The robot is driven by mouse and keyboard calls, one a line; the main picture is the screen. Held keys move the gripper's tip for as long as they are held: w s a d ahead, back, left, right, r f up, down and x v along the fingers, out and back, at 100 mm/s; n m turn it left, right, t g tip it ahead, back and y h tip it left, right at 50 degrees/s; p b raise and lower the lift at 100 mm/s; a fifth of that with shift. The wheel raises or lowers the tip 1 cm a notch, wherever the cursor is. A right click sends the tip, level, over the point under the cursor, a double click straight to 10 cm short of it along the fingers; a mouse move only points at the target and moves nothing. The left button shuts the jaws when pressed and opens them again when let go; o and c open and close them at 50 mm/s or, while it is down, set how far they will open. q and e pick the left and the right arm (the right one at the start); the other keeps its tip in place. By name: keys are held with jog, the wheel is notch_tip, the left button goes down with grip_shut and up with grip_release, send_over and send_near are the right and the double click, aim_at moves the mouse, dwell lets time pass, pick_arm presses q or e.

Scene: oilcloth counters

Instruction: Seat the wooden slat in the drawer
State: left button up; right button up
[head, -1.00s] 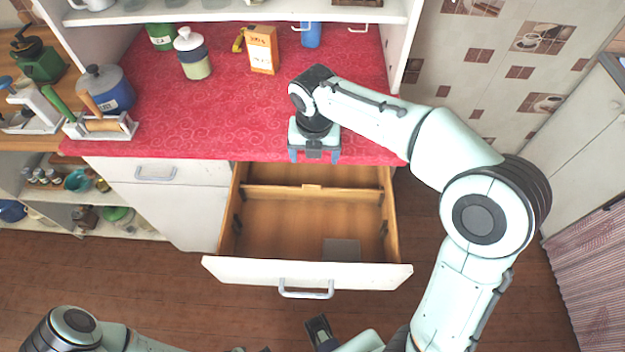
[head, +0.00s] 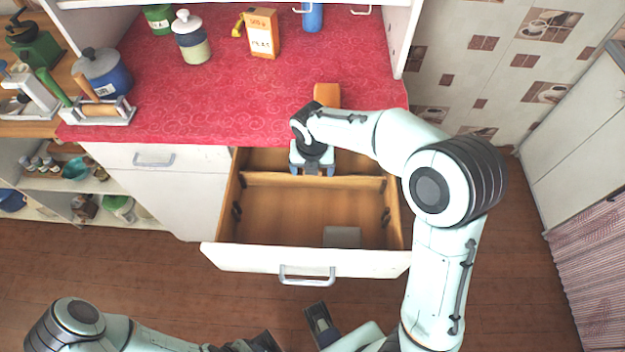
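The drawer (head: 270,260) is pulled open below the red counter. The wooden slat (head: 265,179) lies crosswise in its rear part, reaching close to both side walls. I cannot tell whether its ends sit in the dark side brackets (head: 386,216). My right gripper (head: 312,171) points down over the middle of the slat, its fingers apart. It hides the slat's middle, and I cannot tell whether it touches it. At the bottom edge, parts of my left arm show, cut off by the frame; its finger state is unclear.
A flat grey piece (head: 342,237) lies at the drawer's front right. An orange-brown block (head: 327,95) stands on the counter behind my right gripper. A jar (head: 191,40), a carton (head: 262,34) and a blue pot (head: 103,73) stand farther back and left. The counter's middle is clear.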

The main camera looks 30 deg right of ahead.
jog(key=c, duration=1.5)
